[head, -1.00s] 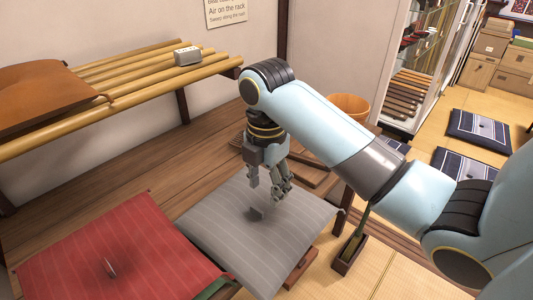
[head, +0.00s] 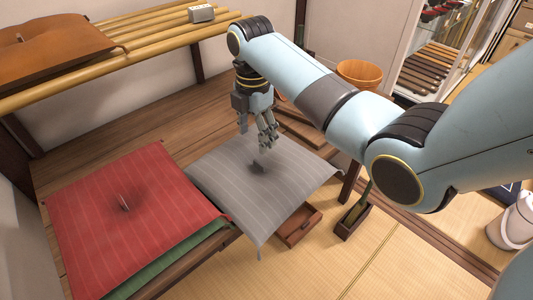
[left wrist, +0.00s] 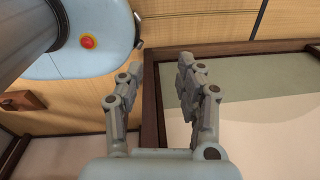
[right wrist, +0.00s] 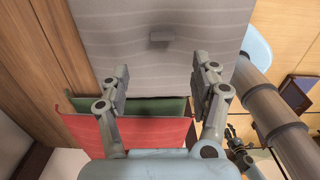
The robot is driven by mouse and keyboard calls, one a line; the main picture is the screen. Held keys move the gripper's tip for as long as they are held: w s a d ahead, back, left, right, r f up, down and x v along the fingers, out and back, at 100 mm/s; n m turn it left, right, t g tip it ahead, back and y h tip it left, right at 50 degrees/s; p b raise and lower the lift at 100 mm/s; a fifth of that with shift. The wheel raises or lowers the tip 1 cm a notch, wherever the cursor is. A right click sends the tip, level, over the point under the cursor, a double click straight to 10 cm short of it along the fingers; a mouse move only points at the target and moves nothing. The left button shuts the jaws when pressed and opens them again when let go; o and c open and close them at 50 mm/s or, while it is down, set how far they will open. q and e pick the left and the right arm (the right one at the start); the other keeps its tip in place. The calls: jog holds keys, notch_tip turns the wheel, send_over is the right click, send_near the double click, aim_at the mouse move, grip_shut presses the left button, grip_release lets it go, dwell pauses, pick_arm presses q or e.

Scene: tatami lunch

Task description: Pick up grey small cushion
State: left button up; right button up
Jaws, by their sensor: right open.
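The grey small cushion (head: 285,190) lies flat with pale stripes and a dark tuft in its middle, to the right of a red cushion. My right gripper (head: 258,142) hangs open and empty above the cushion's far part, just behind the tuft. In the right wrist view, the grey cushion (right wrist: 165,65) fills the upper middle, and its tuft shows ahead of the spread fingers (right wrist: 161,78).
The red cushion (head: 90,230) lies on a green one (head: 170,265) at the left. A bamboo rack (head: 160,30) with a brown cushion (head: 45,45) and a small white box (head: 201,13) stands behind. A wooden bucket (head: 360,74) is at the back.

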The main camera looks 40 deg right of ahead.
send_over(259, 163)
jog(key=f, duration=0.5)
jog(key=shift+w+a+b, duration=0.25)
jog(key=shift+b, duration=0.1)
jog(key=shift+f, duration=0.3)
jog(key=f, duration=0.4)
jog(key=shift+s+d+f+b, duration=0.25)
jog(key=shift+f+b, duration=0.05)
jog(key=shift+f, duration=0.1)
pick_arm(q)
jog(key=w, duration=0.1)
jog(key=w+f, duration=0.1)
jog(key=shift+w+a+f, duration=0.1)
jog(key=shift+w, duration=0.25)
pick_arm(e)
jog(key=c, duration=0.7)
pick_arm(q)
jog(key=shift+w+t, duration=0.3)
jog(key=shift+w, duration=0.05)
pick_arm(e)
grip_shut()
